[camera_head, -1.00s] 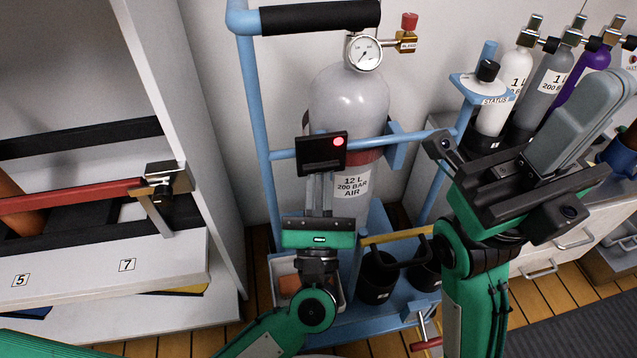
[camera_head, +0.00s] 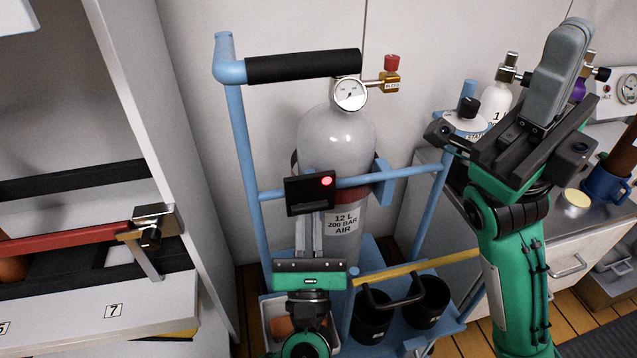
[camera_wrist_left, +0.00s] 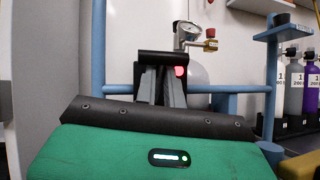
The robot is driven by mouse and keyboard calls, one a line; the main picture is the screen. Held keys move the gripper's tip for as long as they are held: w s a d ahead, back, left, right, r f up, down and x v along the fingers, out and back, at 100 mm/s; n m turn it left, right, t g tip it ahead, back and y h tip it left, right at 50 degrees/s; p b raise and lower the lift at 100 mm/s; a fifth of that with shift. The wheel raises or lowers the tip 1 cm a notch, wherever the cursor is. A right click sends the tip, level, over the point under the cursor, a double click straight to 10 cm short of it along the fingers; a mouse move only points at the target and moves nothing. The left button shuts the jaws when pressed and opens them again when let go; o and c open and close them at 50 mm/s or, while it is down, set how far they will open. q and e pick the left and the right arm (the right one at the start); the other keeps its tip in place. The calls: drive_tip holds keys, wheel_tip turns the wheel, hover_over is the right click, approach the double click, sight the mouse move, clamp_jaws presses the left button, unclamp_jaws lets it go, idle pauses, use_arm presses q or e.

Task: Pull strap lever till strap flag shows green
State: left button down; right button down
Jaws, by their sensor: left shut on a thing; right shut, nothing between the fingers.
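The strap lever (camera_head: 298,194) appears as a dark block in front of the grey cylinder (camera_head: 338,140), level with the cart's blue crossbar. The strap flag (camera_head: 327,181), a round disc at the block's upper right, shows red; it is also red in the left wrist view (camera_wrist_left: 181,71). My left gripper (camera_head: 310,217) reaches up from below and is shut on the dark block; its fingers hide part of it. The strap itself shows as a dark red band, mostly hidden. My right gripper (camera_head: 562,65) is shut and empty, raised at the right, away from the cart.
The blue cart has a black-gripped handle (camera_head: 303,66) and a pressure gauge (camera_head: 350,94) above the lever. Black cups (camera_head: 372,318) and a yellow bar (camera_head: 415,267) are low on the cart. A white shelf with a red bar (camera_head: 70,239) stands left. A counter is at right.

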drive_tip(key=w+a+r+m+t+h, duration=0.2)
drive_tip(key=w+a+r+m+t, duration=0.25)
drive_tip(key=a+m+t, duration=0.2)
drive_tip(key=w+a+f+m+t+h, duration=0.5)
drive_tip(key=w+a+f+m+t, duration=0.2)
drive_tip(key=w+m, duration=0.15)
wheel_tip(320, 180, down, 6)
drive_tip(key=w+a+m+t+h, duration=0.1)
drive_tip(key=w+m+h, duration=0.15)
drive_tip(key=m, duration=0.35)
drive_tip(key=m+t+h, duration=0.2)
drive_tip(key=m+h, duration=0.3)
drive_tip(key=m, duration=0.1)
hover_over(302, 205)
drive_tip(key=w+d, duration=0.3)
drive_tip(key=w, duration=0.1)
wheel_tip(302, 205, down, 12)
drive_tip(key=shift+t, duration=0.25)
drive_tip(key=shift+s+a+f, duration=0.1)
drive_tip(key=shift+s+f, duration=0.25)
drive_tip(key=shift+f, duration=0.35)
drive_tip(key=shift+s+a+f, duration=0.1)
drive_tip(key=shift+s+f, duration=0.25)
drive_tip(key=shift+f, duration=0.3)
drive_tip(key=shift+s+a+f, duration=0.1)
drive_tip(key=shift+s+f, duration=0.25)
drive_tip(key=shift+f, duration=0.35)
